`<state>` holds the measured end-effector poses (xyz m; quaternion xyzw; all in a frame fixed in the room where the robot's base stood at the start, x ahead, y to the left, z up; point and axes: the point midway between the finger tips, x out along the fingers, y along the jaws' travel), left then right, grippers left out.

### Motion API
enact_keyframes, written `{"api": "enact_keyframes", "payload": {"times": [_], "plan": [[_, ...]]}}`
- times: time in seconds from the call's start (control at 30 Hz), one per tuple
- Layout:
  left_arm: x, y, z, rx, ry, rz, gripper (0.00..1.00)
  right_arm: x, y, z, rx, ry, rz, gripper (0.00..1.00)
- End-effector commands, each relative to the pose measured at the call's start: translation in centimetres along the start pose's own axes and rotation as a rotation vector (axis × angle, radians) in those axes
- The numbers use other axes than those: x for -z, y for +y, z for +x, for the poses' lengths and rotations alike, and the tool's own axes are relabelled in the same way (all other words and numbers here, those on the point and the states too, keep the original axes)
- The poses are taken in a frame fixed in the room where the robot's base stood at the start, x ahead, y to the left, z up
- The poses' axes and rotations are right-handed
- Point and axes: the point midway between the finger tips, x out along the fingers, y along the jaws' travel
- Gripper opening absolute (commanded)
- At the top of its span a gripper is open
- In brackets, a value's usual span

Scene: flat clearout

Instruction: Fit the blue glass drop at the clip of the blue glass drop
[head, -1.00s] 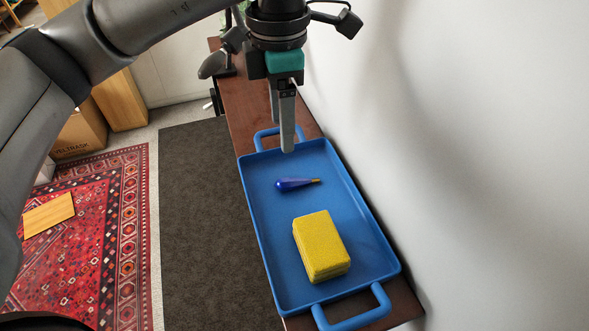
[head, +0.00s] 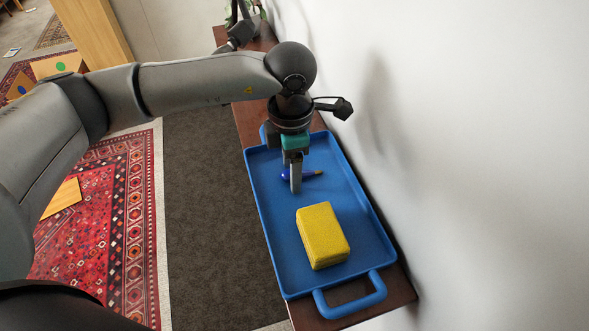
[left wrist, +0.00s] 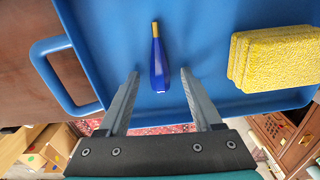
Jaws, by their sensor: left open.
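The blue glass drop (head: 312,175) lies on its side in the blue tray, its brass-coloured end pointing right in the head view. In the left wrist view the drop (left wrist: 159,62) lies ahead of and between the fingers. My left gripper (head: 295,190) is above the tray, pointing down, and hides part of the drop in the head view. In the left wrist view the left gripper (left wrist: 158,73) is open, one finger to each side of the drop's line, with nothing held. The clip is not seen in these frames. My right gripper is not in view.
The blue tray (head: 270,240) with raised rim and handles stands on a narrow brown table (head: 400,292) along a white wall (head: 480,160). A stacked yellow sponge (head: 323,236) lies in the tray near the drop. Dark carpet (head: 208,220) covers the floor to the left.

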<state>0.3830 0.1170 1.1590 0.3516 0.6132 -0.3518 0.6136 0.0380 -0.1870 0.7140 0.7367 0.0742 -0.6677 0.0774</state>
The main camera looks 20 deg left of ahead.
Motion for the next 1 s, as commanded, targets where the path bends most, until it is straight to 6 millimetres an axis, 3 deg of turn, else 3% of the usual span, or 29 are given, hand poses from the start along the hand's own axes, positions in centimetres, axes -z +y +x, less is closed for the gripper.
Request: {"api": "enact_keyframes", "payload": {"times": [0.17,0.77,1.0], "plan": [[-0.01,-0.01,0.06,0.000,0.000,0.000,0.66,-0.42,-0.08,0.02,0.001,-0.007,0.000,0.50],[-0.01,0.01,-0.01,0.000,0.000,0.000,0.00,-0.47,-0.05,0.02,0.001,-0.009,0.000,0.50],[-0.01,0.01,-0.02,0.000,0.000,0.000,0.00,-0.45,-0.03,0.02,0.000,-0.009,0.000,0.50]]}}
